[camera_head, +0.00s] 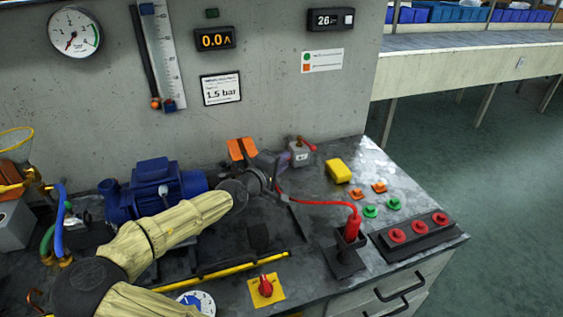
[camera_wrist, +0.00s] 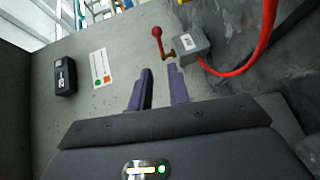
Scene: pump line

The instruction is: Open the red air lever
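The red air lever (camera_wrist: 157,33) has a round red knob on a short arm, joined to a brass fitting on a small grey box (camera_wrist: 190,46) in the wrist view. In the head view the lever (camera_head: 308,144) sticks out from the top of the grey box (camera_head: 299,155) near the wall. My gripper (camera_wrist: 159,70) has two purple fingers with a gap between them and nothing in it. The lever lies just beyond the fingertips, apart from the knob. In the head view my gripper (camera_head: 283,161) is beside the box, partly hidden by my wrist.
A red hose (camera_head: 318,201) arcs over the bench to a red handle (camera_head: 352,227) in a black stand. A blue pump (camera_head: 155,188) stands behind my arm. A yellow block (camera_head: 339,170) and several coloured buttons lie right of the box. The concrete wall (camera_head: 270,105) rises behind.

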